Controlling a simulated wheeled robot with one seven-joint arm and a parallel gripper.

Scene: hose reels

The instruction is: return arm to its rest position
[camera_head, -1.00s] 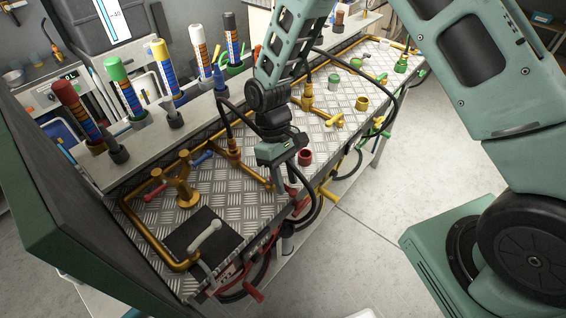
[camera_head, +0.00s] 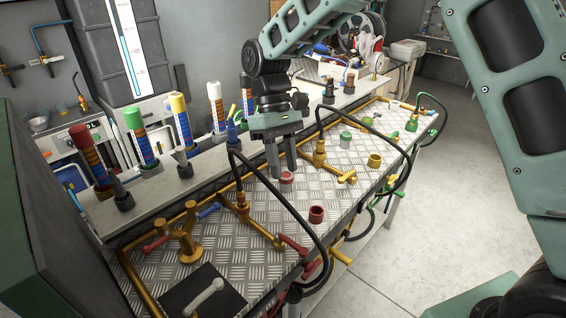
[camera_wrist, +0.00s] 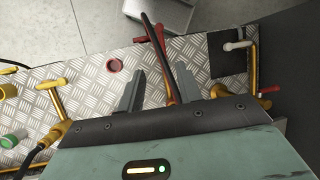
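My gripper (camera_head: 281,158) hangs above the metal workbench (camera_head: 222,262), fingers pointing down. In the wrist view my gripper (camera_wrist: 158,88) has its two fingers well apart, with nothing clamped between them. A black hose (camera_wrist: 153,35) and a red handle (camera_wrist: 169,75) show beyond the gap, apparently below the fingers. In the head view the black hose (camera_head: 292,200) arches over the bench in front of my gripper. My arm reaches in from the upper right.
Coloured upright cylinders (camera_head: 139,137) line the back ledge. Brass pipes (camera_head: 189,238), a red cup (camera_head: 316,214), a yellow cup (camera_head: 374,160) and a green cup (camera_head: 345,140) stand on the bench. The floor (camera_head: 440,215) to the right is clear.

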